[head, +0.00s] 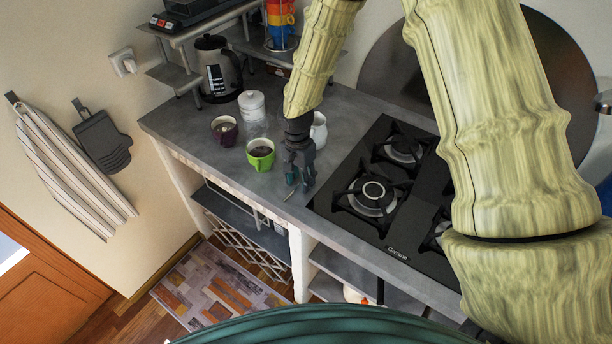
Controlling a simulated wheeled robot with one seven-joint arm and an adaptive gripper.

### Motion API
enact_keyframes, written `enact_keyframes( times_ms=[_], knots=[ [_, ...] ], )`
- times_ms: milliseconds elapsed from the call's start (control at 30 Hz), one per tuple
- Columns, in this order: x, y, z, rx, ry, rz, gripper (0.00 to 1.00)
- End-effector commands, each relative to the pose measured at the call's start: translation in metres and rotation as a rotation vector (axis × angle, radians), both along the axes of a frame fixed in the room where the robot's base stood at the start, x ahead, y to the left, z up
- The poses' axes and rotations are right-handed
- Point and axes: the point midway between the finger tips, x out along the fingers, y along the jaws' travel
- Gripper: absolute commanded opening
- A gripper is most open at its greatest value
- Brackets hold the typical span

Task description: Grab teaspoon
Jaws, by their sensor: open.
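A small thin object, which looks like the teaspoon (289,195), lies on the grey counter (190,155) near its front edge, left of the stove. My gripper (299,183) points down just above and beside it, with its fingers apart. The fingers hide part of that spot, so I cannot tell whether they touch the spoon. Nothing shows held between the fingers.
A green cup (260,154) with dark liquid stands just left of my gripper. A purple cup (225,130), a white lidded jar (252,105), a white jug (319,130) and a kettle (217,68) stand behind. The black gas stove (385,180) is on the right.

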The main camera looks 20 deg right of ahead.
Motion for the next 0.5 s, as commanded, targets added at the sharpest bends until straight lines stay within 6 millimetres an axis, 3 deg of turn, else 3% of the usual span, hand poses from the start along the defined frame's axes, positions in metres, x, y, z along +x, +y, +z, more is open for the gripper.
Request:
enact_keyframes(
  times_ms=[200,400,500],
  knots=[
    [-0.0004,-0.0013,-0.0004,-0.001,-0.001,-0.001,0.42],
    [-0.0004,-0.0008,-0.0003,-0.001,-0.001,-0.001,0.08],
    [-0.0005,-0.0009,-0.0002,-0.001,0.000,-0.001,0.05]
  ],
)
